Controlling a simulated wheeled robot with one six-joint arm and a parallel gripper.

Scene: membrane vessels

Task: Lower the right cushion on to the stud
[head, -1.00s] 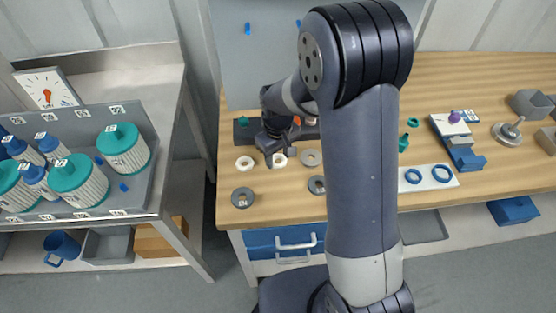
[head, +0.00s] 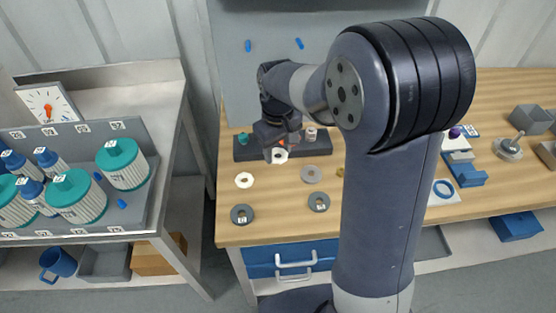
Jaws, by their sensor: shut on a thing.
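My gripper (head: 276,148) is shut on a white ring-shaped cushion (head: 279,157). It holds the cushion in front of the dark rail, and whether it is clear of the table cannot be told. Another white cushion (head: 244,180) lies flat on the wooden bench to the left. A plain grey ring (head: 311,174) lies to the right of the gripper. Two dark grey discs with pale centres lie nearer the front edge, one at left (head: 242,214) and one at right (head: 319,202). I cannot make out which part is the stud; my gripper hides part of the rail.
A dark rail (head: 255,153) with small teal and pale parts stands behind the gripper. My arm covers the bench's middle right. A white plate (head: 455,188) with a blue ring, a blue block (head: 470,177) and grey bins lie farther right. Vessels stand on the left table.

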